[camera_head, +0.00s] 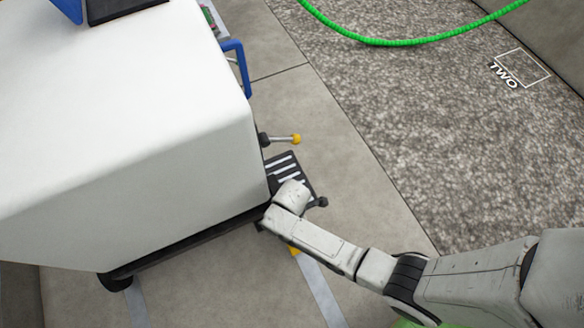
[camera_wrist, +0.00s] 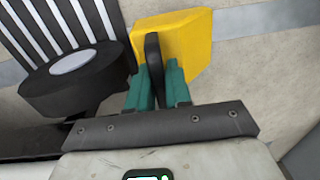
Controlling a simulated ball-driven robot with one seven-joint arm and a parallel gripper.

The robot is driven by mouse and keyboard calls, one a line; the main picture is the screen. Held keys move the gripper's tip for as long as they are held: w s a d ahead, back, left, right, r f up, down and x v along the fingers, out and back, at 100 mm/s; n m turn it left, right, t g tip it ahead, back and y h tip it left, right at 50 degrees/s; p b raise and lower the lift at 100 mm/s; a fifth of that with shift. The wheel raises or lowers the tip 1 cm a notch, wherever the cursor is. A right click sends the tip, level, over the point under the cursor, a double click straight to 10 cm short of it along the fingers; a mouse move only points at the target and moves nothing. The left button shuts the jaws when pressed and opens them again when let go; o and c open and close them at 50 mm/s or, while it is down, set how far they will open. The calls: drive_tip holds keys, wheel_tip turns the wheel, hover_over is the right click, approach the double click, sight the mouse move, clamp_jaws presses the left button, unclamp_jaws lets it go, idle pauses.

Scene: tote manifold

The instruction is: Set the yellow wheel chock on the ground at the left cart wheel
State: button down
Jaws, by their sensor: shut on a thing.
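The yellow wheel chock (camera_wrist: 188,42) is in front of my gripper (camera_wrist: 158,88) in the wrist view. The teal fingers are closed on the black upright grip (camera_wrist: 154,54) of the chock. A black wheel (camera_wrist: 65,92) with a grey hub lies just left of the chock; a narrow gap or light contact between them cannot be told apart. Whether the chock touches the ground is unclear. In the head view only a bit of yellow (camera_head: 293,250) shows below my wrist, beside the white cart (camera_head: 130,150); my fingers are hidden there.
A black panel with white stripes (camera_head: 283,168) and a yellow-knobbed lever (camera_head: 285,139) stick out from the cart. Another black wheel (camera_head: 115,283) is at the cart's lower left corner. A green hose (camera_head: 400,42) hangs at the top.

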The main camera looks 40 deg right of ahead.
drive_tip(key=shift+w+f+b, duration=0.3)
drive_tip(key=shift+f, duration=0.05)
drive_tip(key=shift+w+f+b, duration=0.1)
drive_tip(key=shift+f+b, duration=0.8)
drive_tip(key=shift+f, duration=0.75)
drive_tip(key=c, duration=1.1)
unclamp_jaws()
drive_tip(key=shift+o, duration=0.2)
wheel_tip(320, 180, up, 12)
drive_tip(key=p, duration=0.7)
drive_tip(key=shift+w, duration=0.3)
drive_tip(key=shift+d, duration=0.1)
